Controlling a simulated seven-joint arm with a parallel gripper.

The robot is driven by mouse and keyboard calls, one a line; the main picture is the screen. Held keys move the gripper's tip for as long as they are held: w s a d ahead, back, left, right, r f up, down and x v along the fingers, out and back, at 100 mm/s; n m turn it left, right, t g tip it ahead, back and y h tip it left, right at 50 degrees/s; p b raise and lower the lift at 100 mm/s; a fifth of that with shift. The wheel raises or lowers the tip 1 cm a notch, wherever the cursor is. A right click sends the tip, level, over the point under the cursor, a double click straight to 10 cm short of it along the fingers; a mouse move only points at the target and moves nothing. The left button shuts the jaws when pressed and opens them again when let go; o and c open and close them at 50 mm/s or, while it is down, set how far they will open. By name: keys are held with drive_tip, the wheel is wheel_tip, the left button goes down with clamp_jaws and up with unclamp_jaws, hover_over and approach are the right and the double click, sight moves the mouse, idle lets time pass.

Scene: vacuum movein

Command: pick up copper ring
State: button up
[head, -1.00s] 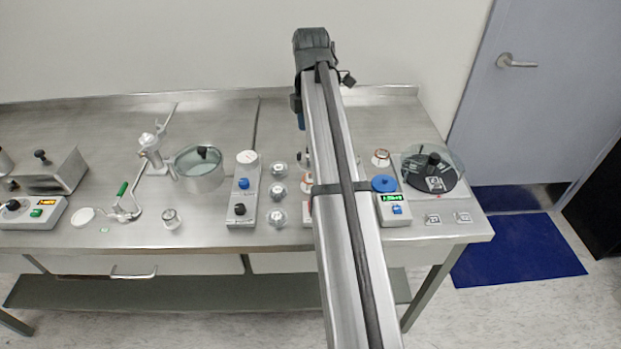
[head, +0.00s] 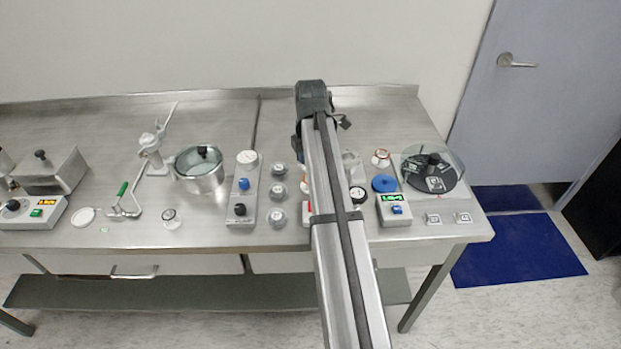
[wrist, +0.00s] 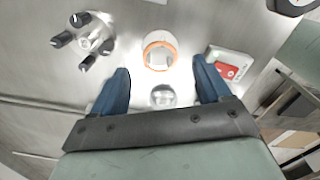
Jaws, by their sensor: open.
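The copper ring (wrist: 176,50) shows in the wrist view as an orange band around a pale, round centre, just beyond my fingertips and near the middle between them. My gripper (wrist: 162,76) is open, its two blue fingers spread and empty. A round, shiny metal part (wrist: 162,96) lies between the fingers, lower in the picture. In the head view my arm hides most of the gripper and the spot below it. An orange-rimmed piece (head: 305,186) shows partly at the arm's left edge; I cannot tell if it is the same ring.
A red-and-white device (wrist: 228,68) is close to the right finger. A black-knobbed part (wrist: 88,42) stands at left. On the steel bench (head: 130,112) are another orange-rimmed piece (head: 381,158), a blue disc (head: 384,184), a glass-lidded pot (head: 200,172) and several metal fittings.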

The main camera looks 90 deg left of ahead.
drive_tip(key=shift+f, duration=1.25)
drive_tip(key=shift+f, duration=0.25)
drive_tip(key=shift+c, duration=0.2)
drive_tip(key=c, duration=0.9)
drive_tip(key=r, duration=1)
drive_tip(key=shift+w, duration=0.25)
drive_tip(key=shift+c, duration=1)
drive_tip(key=w+a, duration=0.5)
drive_tip(key=w, duration=0.5)
drive_tip(key=shift+w+a+r, duration=0.2)
drive_tip(key=shift+w+r, duration=0.05)
drive_tip(key=shift+w, duration=0.05)
